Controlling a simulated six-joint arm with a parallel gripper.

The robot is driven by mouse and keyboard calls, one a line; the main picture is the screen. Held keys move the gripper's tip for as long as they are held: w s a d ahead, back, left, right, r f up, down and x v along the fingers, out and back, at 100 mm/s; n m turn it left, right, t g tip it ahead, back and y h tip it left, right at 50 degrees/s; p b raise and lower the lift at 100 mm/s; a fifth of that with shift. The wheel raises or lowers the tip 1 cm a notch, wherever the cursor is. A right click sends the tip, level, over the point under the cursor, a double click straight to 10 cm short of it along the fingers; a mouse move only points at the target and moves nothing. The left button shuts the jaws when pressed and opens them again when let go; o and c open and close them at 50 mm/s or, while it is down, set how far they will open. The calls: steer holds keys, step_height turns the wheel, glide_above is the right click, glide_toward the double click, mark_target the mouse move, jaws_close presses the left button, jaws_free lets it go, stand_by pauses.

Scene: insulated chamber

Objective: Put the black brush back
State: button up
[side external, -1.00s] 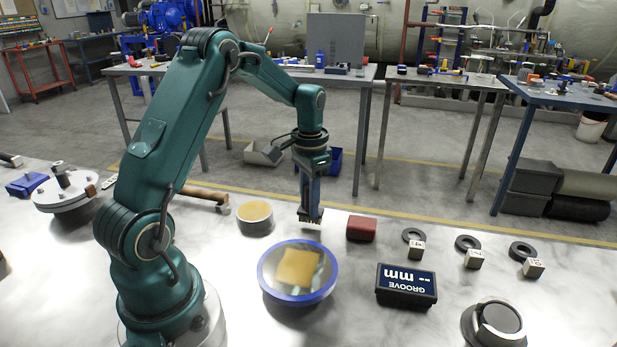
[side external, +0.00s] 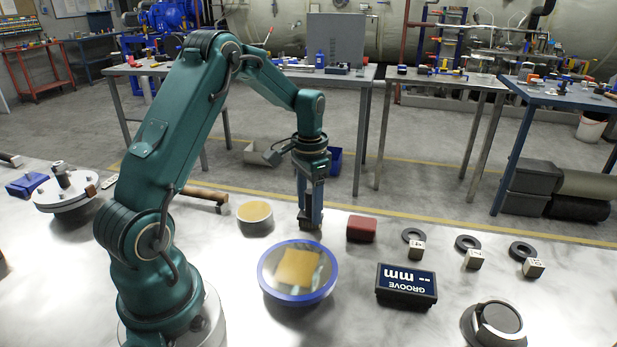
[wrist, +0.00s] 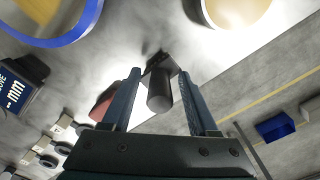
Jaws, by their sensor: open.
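The black brush (wrist: 159,95) shows in the wrist view as a dark round handle with a wider dark end, between my two fingers. My gripper (wrist: 160,74) is open, with a finger on each side of the brush and a visible gap to each. In the side view my gripper (side external: 311,224) points straight down, low over the bench between the tan-topped round tin and the red block. The brush is mostly hidden there by the fingers. I cannot tell whether its end touches the bench.
A blue-rimmed round dish (side external: 298,272) lies in front of my gripper. The tan-topped tin (side external: 255,213) is left, the red block (side external: 361,228) right. A black GROOVE box (side external: 406,286), several black rings and small numbered cubes stand further right. The bench's far edge is close behind.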

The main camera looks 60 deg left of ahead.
step_height(320, 180, up, 12)
steer(key=shift+f, duration=0.1)
steer(key=s+d+r+t, duration=0.2)
steer(key=s+d, duration=0.1)
steer(key=d, duration=0.2)
steer(key=s+d+r+t, duration=0.1)
steer(key=s+d+r, duration=0.25)
steer(key=d, duration=0.25)
steer(key=s+d+f+t, duration=0.2)
steer(key=s+d+f, duration=0.2)
steer(key=s, duration=0.4)
steer(key=shift+d+t, duration=0.3)
steer(key=shift+d, duration=0.25)
steer(key=shift+f, duration=0.1)
